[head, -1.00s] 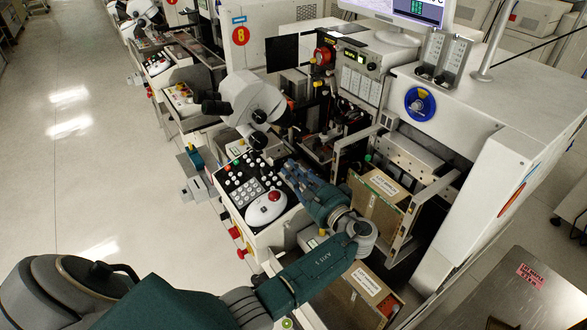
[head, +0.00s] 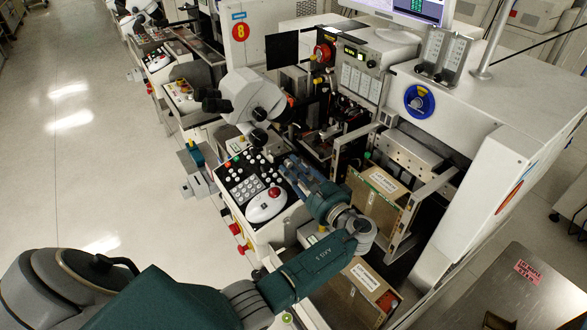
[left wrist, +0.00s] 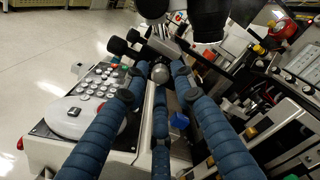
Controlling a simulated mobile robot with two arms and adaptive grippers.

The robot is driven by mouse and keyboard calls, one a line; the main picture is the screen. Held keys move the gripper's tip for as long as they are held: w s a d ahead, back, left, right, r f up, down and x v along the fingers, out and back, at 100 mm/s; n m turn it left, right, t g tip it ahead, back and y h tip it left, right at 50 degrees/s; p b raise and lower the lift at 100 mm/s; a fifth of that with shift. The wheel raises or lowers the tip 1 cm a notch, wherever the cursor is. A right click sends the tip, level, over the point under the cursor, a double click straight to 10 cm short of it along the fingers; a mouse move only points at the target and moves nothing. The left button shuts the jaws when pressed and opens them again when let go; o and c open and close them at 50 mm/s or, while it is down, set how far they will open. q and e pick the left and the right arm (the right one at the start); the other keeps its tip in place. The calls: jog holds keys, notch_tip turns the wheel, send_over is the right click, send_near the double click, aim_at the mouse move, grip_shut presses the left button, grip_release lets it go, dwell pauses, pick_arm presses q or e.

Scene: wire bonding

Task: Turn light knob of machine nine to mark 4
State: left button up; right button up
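The machine in front of me has a sloped control panel (head: 238,190) with rows of pale buttons, several small knobs and a white mouse-like controller with a red top (head: 266,204). My left gripper (head: 288,165), with blue ribbed fingers, is at the panel's right edge. In the left wrist view its fingers (left wrist: 155,84) are spread apart, and a silver round knob (left wrist: 160,73) shows between their tips. Contact cannot be told. Which knob is the light knob, and its marks, cannot be read. My right gripper is not in view.
A microscope (head: 252,100) overhangs the panel's far side. Labelled boxes (head: 377,195) and metal frames stand close right of my left gripper. A neighbouring machine carries a red numbered disc (head: 240,31). The floor (head: 95,150) at left is clear.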

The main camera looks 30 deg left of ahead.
pick_arm(q)
jog(key=shift+d, duration=0.1)
jog(key=v, duration=1.2)
